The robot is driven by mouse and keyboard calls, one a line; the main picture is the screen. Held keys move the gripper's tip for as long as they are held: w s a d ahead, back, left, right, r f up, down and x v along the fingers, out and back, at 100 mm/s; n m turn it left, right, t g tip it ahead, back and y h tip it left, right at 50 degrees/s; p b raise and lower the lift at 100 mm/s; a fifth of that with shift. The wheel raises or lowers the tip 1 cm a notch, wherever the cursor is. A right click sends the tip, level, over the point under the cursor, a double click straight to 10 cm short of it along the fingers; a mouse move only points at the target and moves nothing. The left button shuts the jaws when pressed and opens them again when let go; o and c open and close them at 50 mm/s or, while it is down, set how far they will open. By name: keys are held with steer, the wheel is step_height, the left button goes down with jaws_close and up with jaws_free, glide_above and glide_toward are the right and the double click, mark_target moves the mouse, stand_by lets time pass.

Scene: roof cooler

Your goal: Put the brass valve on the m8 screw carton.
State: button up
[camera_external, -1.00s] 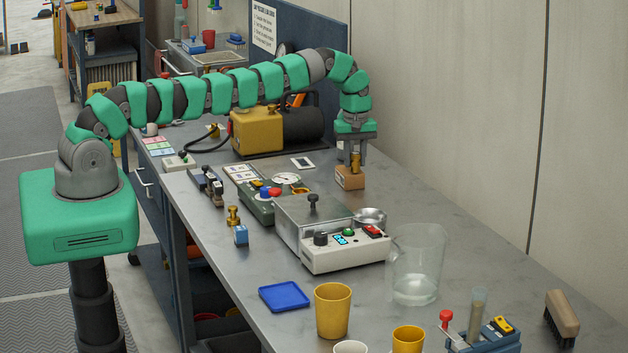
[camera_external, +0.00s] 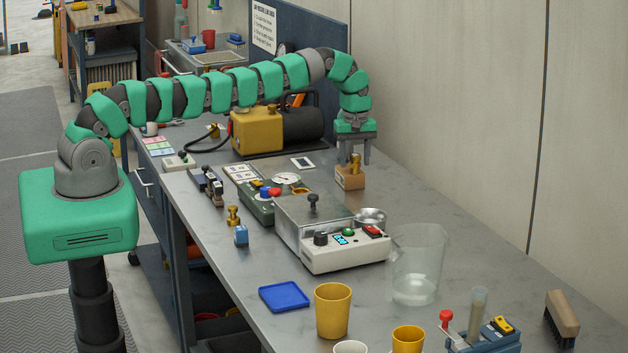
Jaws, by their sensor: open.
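The brass valve (camera_external: 355,164) stands upright on top of the m8 screw carton (camera_external: 349,180), a small brown box on the grey bench. My gripper (camera_external: 354,157) is directly above and around the valve, pointing down. Its two fingers are apart, one on each side of the valve, with a visible gap on at least the left side. The carton's far side is hidden.
A metal-topped instrument (camera_external: 326,238) stands in front of the carton, with a steel dish (camera_external: 371,217) beside it. A yellow compressor (camera_external: 257,130) is behind to the left. Another brass fitting (camera_external: 233,216) stands at the left. A clear beaker (camera_external: 416,265) is nearer the camera.

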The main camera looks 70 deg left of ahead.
mark_target(355, 154)
step_height(355, 154, up, 4)
steer(key=shift+f+p, duration=0.25)
steer(key=shift+p, duration=0.2)
steer(key=shift+r+p, duration=1.45)
steer(key=shift+r, duration=0.3)
